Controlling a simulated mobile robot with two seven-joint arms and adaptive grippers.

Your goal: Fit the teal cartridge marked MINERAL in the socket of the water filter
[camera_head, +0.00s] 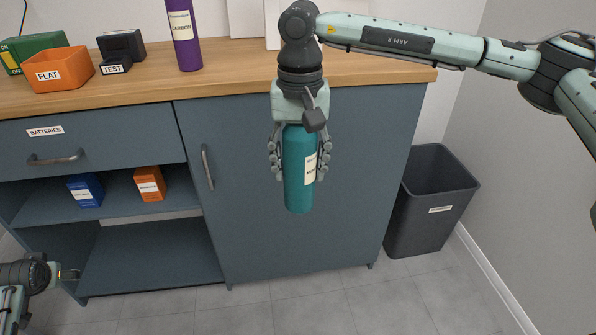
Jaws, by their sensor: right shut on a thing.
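The teal cartridge (297,199) hangs upright in front of the cabinet door, below the counter edge. Its pale label faces right of centre, and its text is too small to read surely. My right gripper (300,174) points down and is shut around the cartridge, a finger on each side. The cartridge's top is hidden in the gripper. My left gripper (70,274) is low at the left edge, apart from the cartridge; its finger opening is unclear. I cannot make out the water filter or its socket in this view.
A purple cartridge marked CARBON (184,38) stands on the wooden counter (230,72). An orange FLAT bin (60,70), a green box (36,42) and a dark TEST holder (121,47) are at left. A dark waste bin (430,205) stands right of the cabinet.

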